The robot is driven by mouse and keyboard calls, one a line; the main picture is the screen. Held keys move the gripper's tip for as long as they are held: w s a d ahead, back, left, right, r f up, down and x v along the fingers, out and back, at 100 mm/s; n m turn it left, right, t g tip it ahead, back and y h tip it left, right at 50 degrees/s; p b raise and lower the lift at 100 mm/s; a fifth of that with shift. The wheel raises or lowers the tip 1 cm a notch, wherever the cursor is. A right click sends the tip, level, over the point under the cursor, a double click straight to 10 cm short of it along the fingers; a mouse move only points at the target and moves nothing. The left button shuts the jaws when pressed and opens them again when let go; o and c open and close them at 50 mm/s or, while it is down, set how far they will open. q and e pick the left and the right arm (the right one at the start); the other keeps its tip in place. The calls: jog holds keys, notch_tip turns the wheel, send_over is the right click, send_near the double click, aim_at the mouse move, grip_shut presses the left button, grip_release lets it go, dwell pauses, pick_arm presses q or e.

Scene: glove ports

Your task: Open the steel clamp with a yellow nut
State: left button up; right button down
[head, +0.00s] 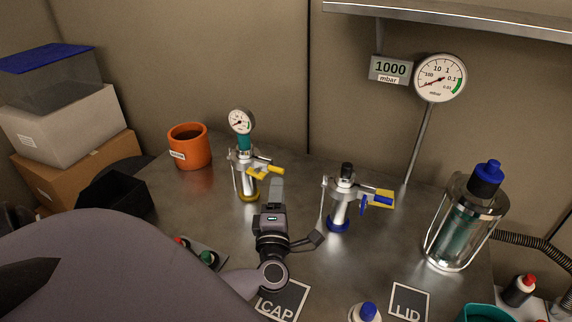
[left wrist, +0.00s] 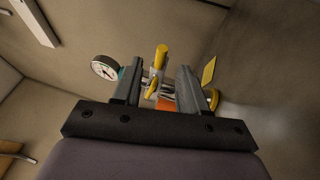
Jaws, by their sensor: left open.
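The steel clamp with a yellow nut (head: 252,170) sits around the left port, below a round dial gauge (head: 241,122) and above a yellow base ring (head: 248,195). Its yellow lever end (head: 276,171) points right. My left gripper (head: 277,188) is just in front of this clamp, open and empty. In the left wrist view, the open fingers of my left gripper (left wrist: 157,85) frame a yellow nut (left wrist: 151,88) and a yellow bar (left wrist: 160,55) beyond the fingertips. No contact is visible. My right gripper is not in view.
A second clamp with a blue nut (head: 364,204) stands close to the right. An orange pot (head: 190,148) is behind left. A glass canister (head: 466,225) stands right. CAP (head: 290,297) and LID (head: 409,300) mats lie in front.

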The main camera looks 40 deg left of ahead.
aim_at(278, 168)
pick_arm(q)
jog(key=shift+n, duration=0.3)
jog(key=shift+x, duration=3.85)
jog(key=shift+s+a+f, duration=0.15)
grip_shut()
